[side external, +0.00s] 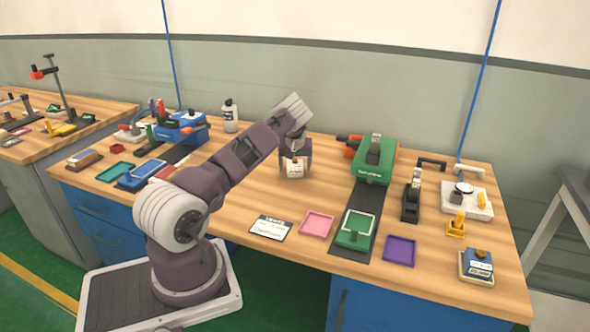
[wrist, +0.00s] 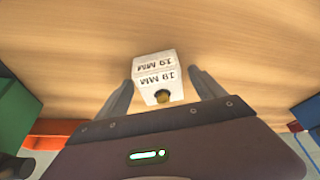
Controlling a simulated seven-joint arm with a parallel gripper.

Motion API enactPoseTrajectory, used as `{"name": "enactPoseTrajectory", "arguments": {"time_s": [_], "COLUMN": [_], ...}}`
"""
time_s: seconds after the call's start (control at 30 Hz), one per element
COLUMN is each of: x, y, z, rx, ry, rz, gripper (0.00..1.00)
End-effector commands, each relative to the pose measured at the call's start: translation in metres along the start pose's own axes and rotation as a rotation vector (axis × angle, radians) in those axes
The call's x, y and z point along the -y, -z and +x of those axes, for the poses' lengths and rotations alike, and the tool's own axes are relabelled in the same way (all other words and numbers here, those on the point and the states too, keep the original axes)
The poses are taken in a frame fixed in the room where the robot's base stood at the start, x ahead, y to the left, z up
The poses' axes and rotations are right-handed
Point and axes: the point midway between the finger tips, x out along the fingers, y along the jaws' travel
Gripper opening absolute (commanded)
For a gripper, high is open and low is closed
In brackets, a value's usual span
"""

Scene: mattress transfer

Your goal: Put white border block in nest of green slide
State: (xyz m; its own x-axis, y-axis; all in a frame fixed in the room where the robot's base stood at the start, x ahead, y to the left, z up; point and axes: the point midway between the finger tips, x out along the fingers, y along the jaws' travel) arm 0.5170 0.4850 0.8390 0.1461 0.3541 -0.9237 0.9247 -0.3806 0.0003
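A white block (side external: 295,168) marked "19 MM" stands on the wooden table under my gripper (side external: 295,158). In the wrist view, the white block (wrist: 157,78) has a brass-coloured knob at its near end and lies between the fingers of my gripper (wrist: 162,78). The fingers are spread, with a visible gap at the right finger; the left finger is very close to the block, and contact there is unclear. The green slide (side external: 355,230), with a pale-rimmed recess, sits on a dark rail in front of the green machine (side external: 376,161), to the right of my gripper.
A pink tray (side external: 317,224) and a white card (side external: 270,228) lie left of the slide; a purple tray (side external: 400,249) lies right. A black upright device (side external: 412,195) stands beyond the rail. A white bottle (side external: 230,116) stands behind. Table around the block is clear.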

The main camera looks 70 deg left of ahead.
Motion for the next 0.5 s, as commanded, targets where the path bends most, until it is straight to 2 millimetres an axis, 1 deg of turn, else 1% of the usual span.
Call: {"name": "enactPoseTrajectory", "arguments": {"time_s": [0.03, 0.07, 0.1, 0.17, 0.2, 0.27, 0.3, 0.33, 0.37, 0.5], "x": [-0.0001, -0.0001, -0.0001, -0.0001, -0.0001, -0.0001, -0.0001, -0.0001, -0.0001, -0.0001], "y": [0.0000, -0.0001, -0.0001, -0.0001, -0.0001, -0.0001, -0.0001, 0.0001, 0.0001, 0.0003], "z": [-0.0001, -0.0002, -0.0002, -0.0002, -0.0003, -0.0003, -0.0004, -0.0005, -0.0005, -0.0009], "rx": [0.000, 0.000, 0.000, 0.000, 0.000, 0.000, 0.000, 0.000, 0.000, 0.000], "ry": [0.000, 0.000, 0.000, 0.000, 0.000, 0.000, 0.000, 0.000, 0.000, 0.000], "rz": [0.000, 0.000, 0.000, 0.000, 0.000, 0.000, 0.000, 0.000, 0.000, 0.000], "gripper": [0.68, 0.62, 0.54, 0.43, 0.35, 0.23, 0.15, 0.11, 0.05, 0.05]}}
